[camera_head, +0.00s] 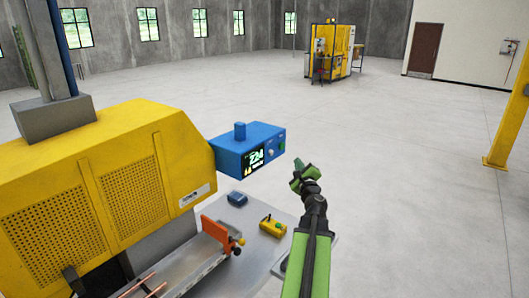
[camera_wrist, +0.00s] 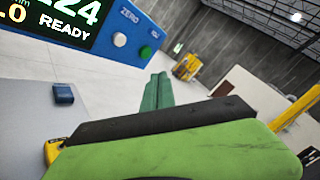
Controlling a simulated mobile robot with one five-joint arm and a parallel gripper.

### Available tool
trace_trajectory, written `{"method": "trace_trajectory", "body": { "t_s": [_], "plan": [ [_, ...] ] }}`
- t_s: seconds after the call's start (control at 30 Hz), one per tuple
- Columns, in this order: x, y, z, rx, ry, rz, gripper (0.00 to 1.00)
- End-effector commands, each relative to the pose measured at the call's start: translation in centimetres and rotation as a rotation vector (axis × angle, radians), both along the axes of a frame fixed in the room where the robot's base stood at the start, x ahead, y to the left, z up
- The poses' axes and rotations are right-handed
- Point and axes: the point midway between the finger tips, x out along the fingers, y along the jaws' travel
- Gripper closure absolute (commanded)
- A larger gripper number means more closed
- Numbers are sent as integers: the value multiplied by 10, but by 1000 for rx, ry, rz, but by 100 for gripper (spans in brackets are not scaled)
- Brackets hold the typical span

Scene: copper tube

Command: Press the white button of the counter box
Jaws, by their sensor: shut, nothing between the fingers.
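The blue counter box (camera_head: 238,158) is at the right end of the yellow machine, with a lit display reading 224. In the wrist view its front panel (camera_wrist: 170,22) fills the upper left, and READY shows on the display. The round white button (camera_wrist: 120,40) is below the word ZERO, with a green button (camera_wrist: 145,52) to its right. The white button is small in the head view (camera_head: 270,153). My gripper (camera_head: 298,164) is shut and empty, right of the box and apart from it. Its green fingers (camera_wrist: 159,76) show below and right of the buttons in the wrist view.
The yellow machine (camera_head: 130,125) fills the left. Below the box, a grey table (camera_head: 250,240) carries a small blue block (camera_head: 237,198), a yellow box with a green button (camera_head: 272,227) and an orange part (camera_head: 217,231). A yellow post (camera_head: 500,140) stands far right. Open floor lies beyond.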

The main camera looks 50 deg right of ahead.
Motion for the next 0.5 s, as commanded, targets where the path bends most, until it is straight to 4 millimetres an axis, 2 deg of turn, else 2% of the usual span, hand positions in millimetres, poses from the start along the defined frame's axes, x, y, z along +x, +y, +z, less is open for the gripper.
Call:
{"method": "trace_trajectory", "body": {
  "t_s": [0.3,0.5],
  "plan": [
    [4,1,0,0,0,3,100],
    [25,0,0,0,0,4,100]
  ]
}}
